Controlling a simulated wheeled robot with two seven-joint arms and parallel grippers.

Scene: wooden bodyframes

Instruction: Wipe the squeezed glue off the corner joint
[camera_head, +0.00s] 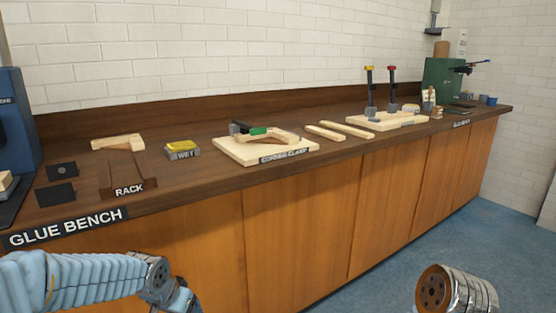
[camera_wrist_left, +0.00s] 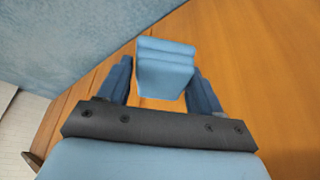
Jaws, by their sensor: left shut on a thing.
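The corner clamp board (camera_head: 228,149), labelled CORNER CLAMP, lies on the bench with a light wooden corner piece (camera_head: 285,136) and a green-and-black clamp (camera_head: 258,131) on it. Any glue on the joint is too small to tell. My left gripper (camera_wrist_left: 160,82) is shut on a folded light-blue block (camera_wrist_left: 167,70), which looks like a cloth. It is in front of the orange wooden cabinet fronts, below the bench top. In the head view the end of my left arm shows at the bottom left, and the held block is not clear there.
A yellow pad (camera_head: 183,146) sits on the block marked WET. Two loose strips (camera_head: 340,131) and a board with two upright clamps (camera_head: 385,122) stand to the right. Bare bench (camera_head: 200,187) lies along the front edge.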

